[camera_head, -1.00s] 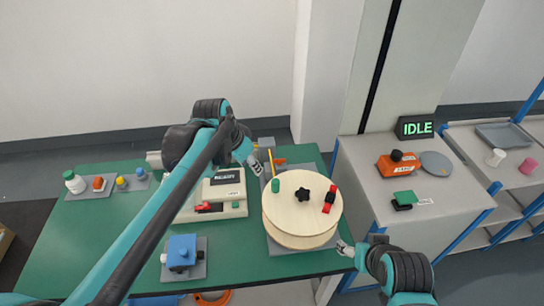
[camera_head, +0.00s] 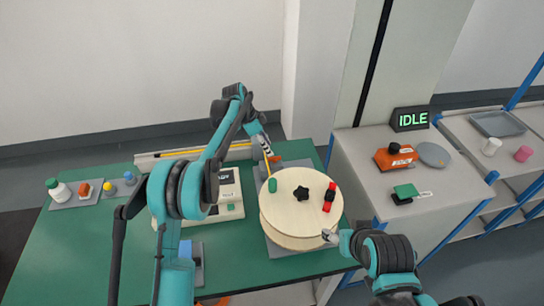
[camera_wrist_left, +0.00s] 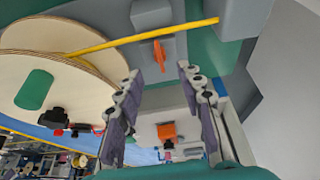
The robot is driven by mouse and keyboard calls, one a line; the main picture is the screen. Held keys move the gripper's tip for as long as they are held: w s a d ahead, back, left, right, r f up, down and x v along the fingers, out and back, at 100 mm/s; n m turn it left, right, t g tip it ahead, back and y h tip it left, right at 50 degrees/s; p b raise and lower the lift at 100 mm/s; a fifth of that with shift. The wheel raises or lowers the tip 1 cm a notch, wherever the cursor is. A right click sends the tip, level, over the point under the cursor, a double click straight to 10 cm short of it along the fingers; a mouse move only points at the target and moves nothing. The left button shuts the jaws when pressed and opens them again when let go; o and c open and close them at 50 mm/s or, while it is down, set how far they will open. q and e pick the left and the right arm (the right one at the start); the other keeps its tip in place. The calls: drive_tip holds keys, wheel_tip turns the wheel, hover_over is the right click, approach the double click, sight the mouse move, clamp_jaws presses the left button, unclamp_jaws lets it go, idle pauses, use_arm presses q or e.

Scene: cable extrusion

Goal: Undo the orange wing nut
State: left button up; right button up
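The orange wing nut (camera_wrist_left: 160,54) shows as a thin upright orange piece beside a grey block in the left wrist view. In the head view it is a small orange spot (camera_head: 276,159) behind the wooden reel. My left gripper (camera_wrist_left: 160,73) is open. Its two fingers stand apart, with the wing nut just beyond the gap between the fingertips and nothing held. In the head view my left gripper (camera_head: 266,150) hangs just left of the wing nut. My right gripper (camera_head: 330,236) is at the reel's front right edge; its fingers are too small to read.
The wooden reel (camera_head: 285,213) with a black star knob stands close to both grippers. A white machine (camera_head: 231,189) stands left of the reel. The left table is mostly clear.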

sight(275, 159)
use_arm(q)
drive_tip(key=b+x, duration=0.2)
drive_tip(key=x, duration=0.4)
drive_tip(key=shift+d+f, duration=0.1)
drive_tip(key=shift+f, duration=0.2)
clamp_jaws()
